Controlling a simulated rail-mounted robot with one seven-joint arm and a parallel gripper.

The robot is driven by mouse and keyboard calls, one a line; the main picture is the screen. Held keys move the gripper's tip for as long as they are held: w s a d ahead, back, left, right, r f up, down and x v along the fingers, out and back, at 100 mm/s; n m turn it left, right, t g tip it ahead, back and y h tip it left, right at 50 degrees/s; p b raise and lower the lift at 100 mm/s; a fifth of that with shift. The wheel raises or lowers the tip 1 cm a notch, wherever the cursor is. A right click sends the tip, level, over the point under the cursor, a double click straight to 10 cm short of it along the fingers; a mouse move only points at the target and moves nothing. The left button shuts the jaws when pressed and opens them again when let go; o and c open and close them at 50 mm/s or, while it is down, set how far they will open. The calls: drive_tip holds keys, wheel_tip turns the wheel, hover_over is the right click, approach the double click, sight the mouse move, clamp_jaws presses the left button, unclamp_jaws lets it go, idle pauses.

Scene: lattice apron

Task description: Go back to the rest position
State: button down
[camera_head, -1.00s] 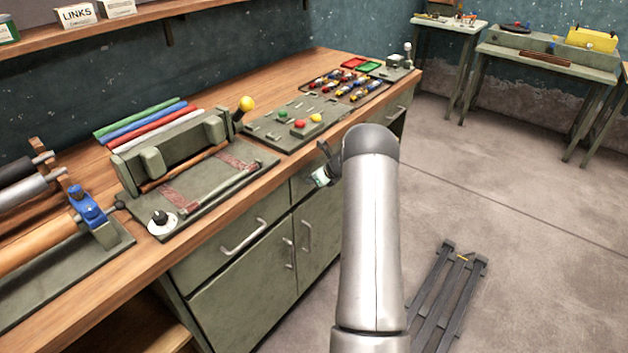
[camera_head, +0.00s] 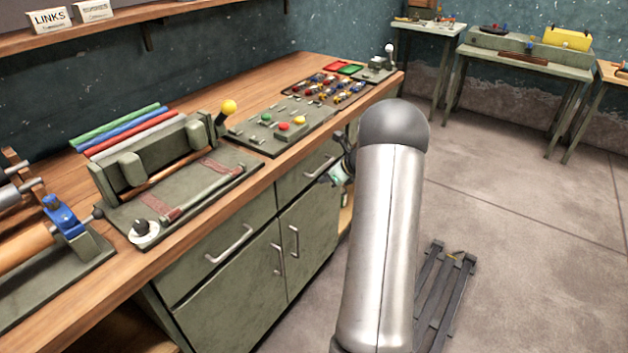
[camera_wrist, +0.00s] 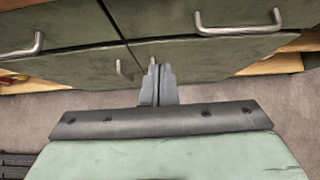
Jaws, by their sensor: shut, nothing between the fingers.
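My gripper shows in the wrist view (camera_wrist: 157,72), its two dark fingers pressed together with nothing between them. It faces the green cabinet front (camera_wrist: 205,60) under the workbench, with drawer handles (camera_wrist: 238,27) around it. In the head view my silver arm crosses the lower middle and hides most of the gripper. Only a part of the wrist (camera_head: 340,172) shows left of the arm, in front of the bench edge. Whether the fingers touch the cabinet I cannot tell.
The wooden workbench (camera_head: 190,208) carries a lever fixture (camera_head: 185,165), a board with coloured knobs (camera_head: 283,124) and a tray of small parts (camera_head: 335,88). A dark slatted rack (camera_head: 445,290) lies on the floor. Open floor (camera_head: 520,215) stretches right towards the far tables.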

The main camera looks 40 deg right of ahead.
drive_tip(key=s+a+r+n+g, duration=0.25)
drive_tip(key=a+n, duration=0.25)
drive_tip(key=a, duration=0.3)
drive_tip(key=s+a+r+n+g+y, duration=0.1)
drive_tip(key=s+a+r+n, duration=0.25)
drive_tip(key=a, duration=0.55)
drive_tip(key=s+a+r+n+g, duration=0.1)
drive_tip(key=s+a+r+n, duration=0.15)
drive_tip(key=a+n, duration=0.45)
drive_tip(key=s+a+n+g+h, duration=0.1)
drive_tip(key=s+a+n, duration=0.3)
drive_tip(key=s, duration=0.3)
drive_tip(key=s+a+r+n+g+h, duration=0.1)
drive_tip(key=s+a+n, duration=0.3)
drive_tip(key=s+n, duration=0.3)
drive_tip(key=s+a+n+g+h+p, duration=0.1)
drive_tip(key=s+a+n, duration=0.3)
drive_tip(key=s, duration=0.5)
drive_tip(key=shift+s+a+r+n+h, duration=0.2)
drive_tip(key=shift+a+n+h, duration=0.2)
drive_tip(key=shift+n, duration=0.55)
